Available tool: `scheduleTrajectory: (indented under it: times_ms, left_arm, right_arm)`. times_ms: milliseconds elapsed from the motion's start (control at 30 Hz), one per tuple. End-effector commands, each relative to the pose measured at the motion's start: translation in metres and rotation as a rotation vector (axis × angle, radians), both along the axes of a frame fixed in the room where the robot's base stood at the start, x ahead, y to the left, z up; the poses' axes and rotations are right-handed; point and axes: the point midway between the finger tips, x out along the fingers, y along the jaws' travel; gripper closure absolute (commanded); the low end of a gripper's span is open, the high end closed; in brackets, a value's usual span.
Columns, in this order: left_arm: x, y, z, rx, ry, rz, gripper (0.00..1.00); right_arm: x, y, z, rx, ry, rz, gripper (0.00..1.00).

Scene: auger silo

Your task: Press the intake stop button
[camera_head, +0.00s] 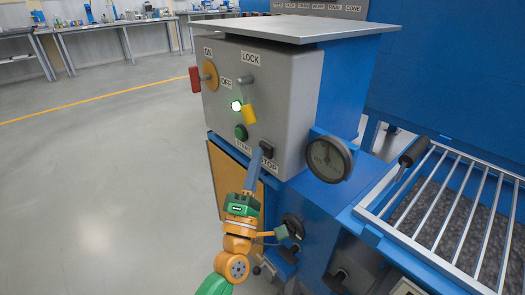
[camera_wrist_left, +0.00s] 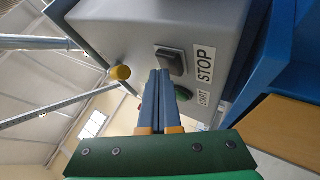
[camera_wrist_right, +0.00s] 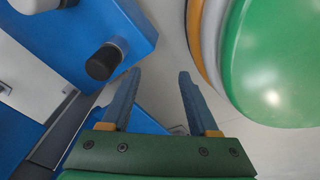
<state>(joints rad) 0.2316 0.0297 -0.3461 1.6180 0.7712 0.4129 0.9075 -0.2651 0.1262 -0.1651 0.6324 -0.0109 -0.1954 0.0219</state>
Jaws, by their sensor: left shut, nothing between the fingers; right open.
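The black STOP button (camera_head: 267,149) sits at the lower right of the grey control box (camera_head: 301,95), above its STOP label. In the left wrist view the button (camera_wrist_left: 170,61) is just beyond my left fingertips. My left gripper (camera_head: 255,152) is shut and empty, its blue fingers pointing up at the box face just left of and below the button. I cannot tell whether they touch it. The green START button (camera_head: 241,132) is to the left, and in the left wrist view the fingers partly cover it. My right gripper (camera_wrist_right: 160,71) is open and empty.
A barred grate (camera_head: 455,200) lies at right. In the right wrist view, a black knob (camera_wrist_right: 103,62) is near the fingers.

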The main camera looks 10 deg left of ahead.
Motion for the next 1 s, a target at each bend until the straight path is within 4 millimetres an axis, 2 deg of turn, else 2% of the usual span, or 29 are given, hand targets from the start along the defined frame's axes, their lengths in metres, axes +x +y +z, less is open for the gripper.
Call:
scheduleTrajectory:
  times_ms: [267,567,1000]
  left_arm:
    - [-0.012,0.009,0.001,0.0,0.001,0.0,1.0]
    - [-0.013,0.01,0.0,0.0,0.0,0.0,1.0]
    - [-0.046,0.036,0.001,0.002,0.002,-0.001,1.0]
  right_arm:
    - [0.0,0.0,0.008,0.0,0.0,0.0,0.39]
    - [0.0,0.0,0.008,0.0,0.0,0.0,0.39]
    - [0.0,0.0,0.022,0.0,0.0,0.0,0.39]
